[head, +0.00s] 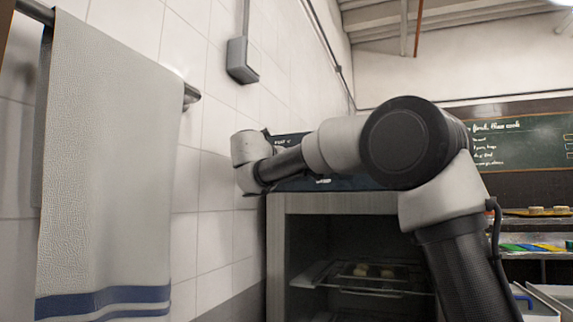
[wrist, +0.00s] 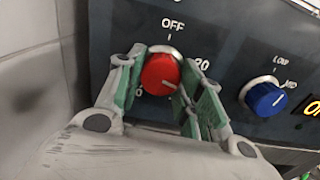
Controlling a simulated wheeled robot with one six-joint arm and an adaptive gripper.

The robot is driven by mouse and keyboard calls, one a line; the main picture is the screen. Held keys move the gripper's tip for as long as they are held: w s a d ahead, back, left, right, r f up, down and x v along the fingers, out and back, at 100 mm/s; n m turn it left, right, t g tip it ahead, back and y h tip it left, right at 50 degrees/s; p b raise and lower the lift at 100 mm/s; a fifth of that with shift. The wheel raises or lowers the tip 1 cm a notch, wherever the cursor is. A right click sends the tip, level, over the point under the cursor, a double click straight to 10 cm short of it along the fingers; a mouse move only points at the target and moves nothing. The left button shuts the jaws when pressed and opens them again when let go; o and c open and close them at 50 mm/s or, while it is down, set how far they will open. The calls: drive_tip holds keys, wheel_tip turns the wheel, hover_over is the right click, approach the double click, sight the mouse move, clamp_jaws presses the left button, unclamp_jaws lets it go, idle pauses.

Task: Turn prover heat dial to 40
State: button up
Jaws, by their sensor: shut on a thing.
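The red heat dial (wrist: 160,74) is on the prover's dark control panel (wrist: 225,30) in the wrist view. OFF is printed above it, what looks like 20 to its upper right, and a partly hidden label ending in 0 at its lower left. Its white pointer line faces lower right. My gripper (wrist: 168,60) is shut on the dial, one green-padded finger on each side. In the head view the prover (head: 335,203) stands against the tiled wall, with my arm across its panel; the dial and fingers cannot be made out there.
In the head view a towel (head: 108,160) hangs at left. The prover's open front shows a rack (head: 375,281) inside.

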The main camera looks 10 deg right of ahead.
drive_tip(key=shift+m, duration=0.3)
drive_tip(key=m, duration=2)
drive_tip(key=shift+a+m, duration=0.1)
drive_tip(key=shift+m, duration=0.2)
idle(0.3)
drive_tip(key=o, duration=1)
drive_tip(key=shift+r, duration=0.1)
